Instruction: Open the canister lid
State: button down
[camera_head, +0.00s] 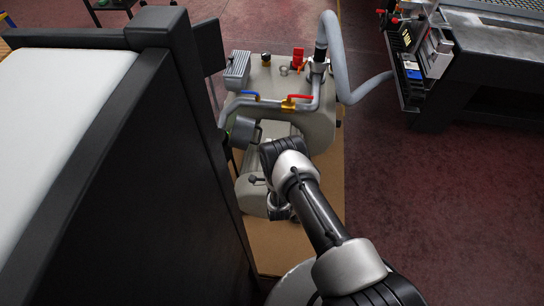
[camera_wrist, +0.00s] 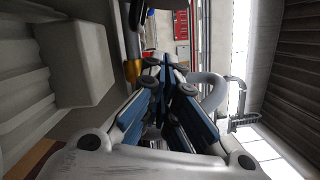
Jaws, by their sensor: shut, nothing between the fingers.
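The beige-grey vacuum unit (camera_head: 318,125) stands on a brown board in the head view, with a rounded canister part (camera_head: 248,200) low at its front left. A small dark knob or latch (camera_head: 256,181) shows on this part. I cannot tell for sure which piece is the lid or whether it is open. My gripper (camera_wrist: 167,62) is shut and empty in the wrist view, its blue-sided fingers together. In the head view my arm reaches over the unit's front, and my wrist hides the fingers and part of the canister.
A grey hose (camera_head: 337,60) rises from the unit and bends right. Pipes with a red valve handle (camera_head: 300,97) and a blue one (camera_head: 250,94) cross its top. A black-framed table (camera_head: 185,90) stands close on the left. Red floor (camera_head: 430,200) is clear on the right.

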aim_at(251, 129)
jog(key=w+a, duration=0.1)
jog(key=w+a+r+b, duration=0.1)
jog(key=w, duration=0.1)
jog(key=w+a+b, duration=0.1)
jog(key=a, duration=0.1)
jog(key=shift+w+r, duration=0.15)
jog(key=shift+r, duration=0.1)
jog(key=shift+r, duration=0.1)
jog(key=a+r+n+p, duration=0.2)
jog(key=a+r+n+g, duration=0.1)
jog(key=n, duration=0.1)
jog(key=shift+w+a+r+p, duration=0.15)
jog(key=shift+w+r+p, duration=0.2)
jog(key=shift+p, duration=0.05)
jog(key=shift+a+r, duration=0.15)
